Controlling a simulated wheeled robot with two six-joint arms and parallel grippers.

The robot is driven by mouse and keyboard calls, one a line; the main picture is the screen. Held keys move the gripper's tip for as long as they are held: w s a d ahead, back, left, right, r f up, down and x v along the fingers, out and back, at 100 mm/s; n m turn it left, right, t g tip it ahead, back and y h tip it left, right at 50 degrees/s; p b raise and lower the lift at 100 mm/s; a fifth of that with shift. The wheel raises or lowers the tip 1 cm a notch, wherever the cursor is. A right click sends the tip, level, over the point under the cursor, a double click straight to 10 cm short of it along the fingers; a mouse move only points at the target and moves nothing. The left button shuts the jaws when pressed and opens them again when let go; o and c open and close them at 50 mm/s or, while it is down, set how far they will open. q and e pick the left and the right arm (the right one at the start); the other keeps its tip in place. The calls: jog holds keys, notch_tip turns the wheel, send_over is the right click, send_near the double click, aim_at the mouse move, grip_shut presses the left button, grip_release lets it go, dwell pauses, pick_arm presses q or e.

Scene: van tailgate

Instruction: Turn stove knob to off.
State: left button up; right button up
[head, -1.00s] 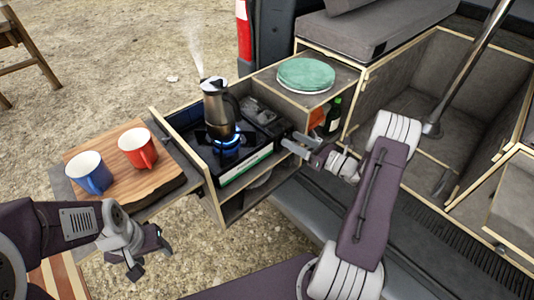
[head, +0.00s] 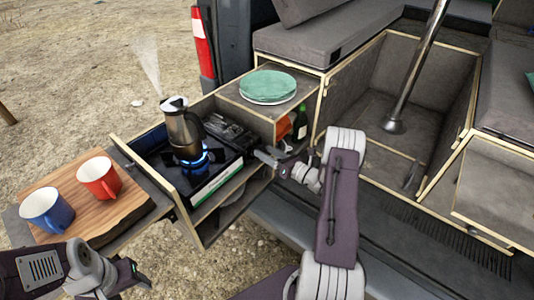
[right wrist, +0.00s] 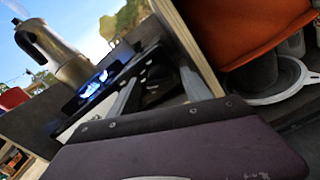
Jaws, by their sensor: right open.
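The camping stove (head: 228,138) sits in the pull-out drawer with a blue flame (head: 195,162) burning. A metal moka pot (head: 183,128) stands upright over the flame, steaming; it also shows in the right wrist view (right wrist: 62,58). My right gripper (head: 262,155) is at the stove's right front end. In the right wrist view its two fingers (right wrist: 158,98) are apart, pointing at the stove's dark front. A dark shape lies between them; I cannot tell whether it is the knob or whether they touch it.
A wooden board (head: 125,205) with a blue mug (head: 46,211) and a red mug (head: 99,180) is left of the stove. Green plates (head: 268,86) rest on the cabinet behind. A dark bottle (head: 300,123) and an orange item (head: 284,127) stand in the compartment below.

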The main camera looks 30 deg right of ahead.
grip_shut()
jog(key=m+p, duration=0.1)
jog(key=m, duration=0.1)
jog(key=shift+d+m, duration=0.1)
jog(key=shift+m, duration=0.3)
jog(key=m, duration=0.3)
jog(key=shift+m+p, duration=0.3)
jog(key=shift+p, duration=0.05)
jog(key=m, duration=0.3)
jog(key=shift+f+p, duration=0.1)
jog(key=shift+p, duration=0.2)
jog(key=shift+f+m, duration=0.1)
jog(key=shift+m, duration=1.6)
